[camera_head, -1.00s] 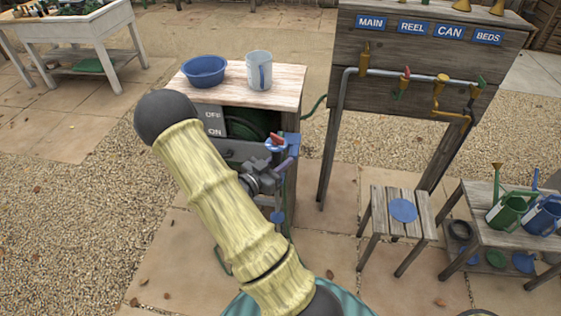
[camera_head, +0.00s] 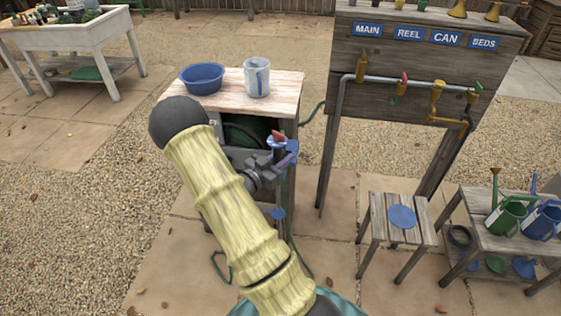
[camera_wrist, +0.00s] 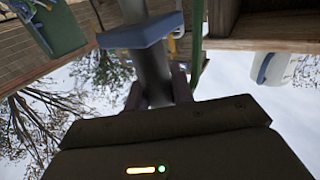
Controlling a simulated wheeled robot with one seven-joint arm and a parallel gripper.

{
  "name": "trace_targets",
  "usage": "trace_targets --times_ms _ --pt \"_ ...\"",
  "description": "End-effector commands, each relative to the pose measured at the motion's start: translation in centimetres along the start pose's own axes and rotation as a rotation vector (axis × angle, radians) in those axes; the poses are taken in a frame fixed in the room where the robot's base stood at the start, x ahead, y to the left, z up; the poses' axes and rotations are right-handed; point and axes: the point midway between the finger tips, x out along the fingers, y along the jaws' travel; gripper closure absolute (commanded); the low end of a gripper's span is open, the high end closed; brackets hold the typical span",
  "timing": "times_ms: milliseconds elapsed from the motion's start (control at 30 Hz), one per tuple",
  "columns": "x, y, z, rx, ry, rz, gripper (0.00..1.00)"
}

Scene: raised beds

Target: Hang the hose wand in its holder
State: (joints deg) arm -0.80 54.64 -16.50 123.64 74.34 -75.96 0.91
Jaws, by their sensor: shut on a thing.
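My gripper (camera_head: 280,168) is at the right side of the wooden hose cabinet (camera_head: 285,77), shut on the hose wand. The wand (camera_head: 277,136) stands roughly upright, with a red part near its top. In the wrist view the wand's grey shaft (camera_wrist: 154,75) with a blue collar is between my fingers (camera_wrist: 158,92). A blue part (camera_head: 278,213) hangs lower, below my gripper. A blue piece (camera_head: 293,147) beside the wand's top may be the holder; I cannot tell whether the wand sits in it. My arm hides part of the cabinet front.
To the right are a board with labelled taps (camera_head: 425,75), a stool (camera_head: 399,226) and a bench with watering cans (camera_head: 509,215). A green hose (camera_head: 222,268) trails near the paving.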

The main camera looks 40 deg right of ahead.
Motion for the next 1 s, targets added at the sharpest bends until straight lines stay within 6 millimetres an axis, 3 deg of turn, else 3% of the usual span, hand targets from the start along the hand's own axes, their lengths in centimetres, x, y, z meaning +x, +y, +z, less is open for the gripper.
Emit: trace_targets --times_ms 1000 --pt "4.8 -3.1 0.4 0.002 0.001 0.000 1.00"
